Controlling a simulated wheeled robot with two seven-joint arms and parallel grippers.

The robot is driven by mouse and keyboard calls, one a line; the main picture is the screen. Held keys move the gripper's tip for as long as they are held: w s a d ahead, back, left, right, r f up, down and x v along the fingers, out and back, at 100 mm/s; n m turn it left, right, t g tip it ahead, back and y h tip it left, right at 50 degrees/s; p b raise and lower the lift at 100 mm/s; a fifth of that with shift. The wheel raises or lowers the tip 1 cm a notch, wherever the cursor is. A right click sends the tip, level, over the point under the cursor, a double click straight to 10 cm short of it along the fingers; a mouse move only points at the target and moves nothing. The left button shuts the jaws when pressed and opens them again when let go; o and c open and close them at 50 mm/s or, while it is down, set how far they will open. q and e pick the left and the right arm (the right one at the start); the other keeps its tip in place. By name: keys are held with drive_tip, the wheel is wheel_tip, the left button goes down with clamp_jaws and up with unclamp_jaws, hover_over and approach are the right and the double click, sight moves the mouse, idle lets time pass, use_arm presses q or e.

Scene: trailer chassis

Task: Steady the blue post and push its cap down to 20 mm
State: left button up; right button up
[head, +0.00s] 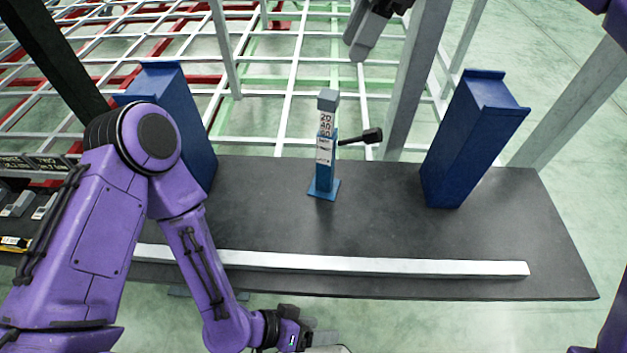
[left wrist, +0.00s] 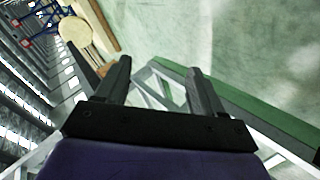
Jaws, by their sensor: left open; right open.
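The blue post (head: 325,165) stands upright on a square foot on the dark table, near its back edge. Its grey cap (head: 328,97) sits on top, above a white label reading "20" and further marks too small to read. A black handle (head: 362,137) sticks out from the post to the right. My left gripper (head: 318,341) is at the bottom, in front of the table and well apart from the post. In the left wrist view its fingers (left wrist: 160,75) are spread and empty.
Tall blue blocks stand on the table at left (head: 172,110) and right (head: 472,140) of the post. A long white bar (head: 370,265) lies along the front of the table (head: 390,220). Grey uprights and a white lattice frame stand behind. The table around the post's front is clear.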

sight(328, 148)
use_arm(q)
drive_tip(key=d+r+m+g+h, duration=0.25)
drive_tip(key=d+r+h, duration=0.25)
drive_tip(key=d+r, duration=0.35)
drive_tip(key=w+d+r+n+t+h, duration=0.2)
drive_tip(key=w+d+r+n+t, duration=0.1)
drive_tip(key=w+r+n+t, duration=1)
drive_tip(key=w+a+f+n+t+y, duration=0.15)
drive_tip(key=w+a+n+y, duration=0.25)
drive_tip(key=n, duration=0.5)
drive_tip(key=w+a+n+t+y, duration=0.25)
drive_tip(key=a+n+y, duration=0.2)
drive_tip(key=n, duration=0.45)
drive_tip(key=w+a+f+n+t+y, duration=0.1)
drive_tip(key=w+a+n+y, duration=0.35)
drive_tip(key=n, duration=0.45)
drive_tip(key=x, duration=0.9)
drive_tip(key=shift+w+d+r, duration=0.2)
drive_tip(key=shift+w+r, duration=0.1)
